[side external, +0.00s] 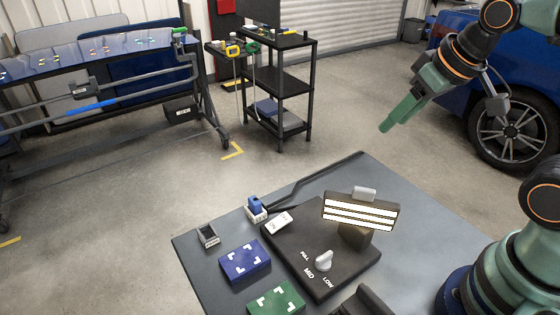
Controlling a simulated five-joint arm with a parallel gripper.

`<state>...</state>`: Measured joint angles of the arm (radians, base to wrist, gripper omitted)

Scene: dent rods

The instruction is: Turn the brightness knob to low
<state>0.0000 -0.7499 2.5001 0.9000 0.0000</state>
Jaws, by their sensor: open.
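The brightness knob (323,261) is a pale grey knob on the front of a dark lamp base plate (285,235). White labels FULL, MID and LOW curve around its front, with LOW at the right. Its raised grip seems to slant toward MID, but it is too small to be sure. A lamp head (361,211) with lit white strips stands on the plate behind the knob. My gripper (388,125) is open, high at the upper right, well apart from the knob. Its green finger points down and left, and I see nothing held.
The lamp sits on a grey table (215,270). A blue block (245,261), a green block (276,299), a small grey holder (208,236), a blue-and-white item (256,208) and a white card (278,223) lie left of the knob. A dark object (365,302) is at the front edge.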

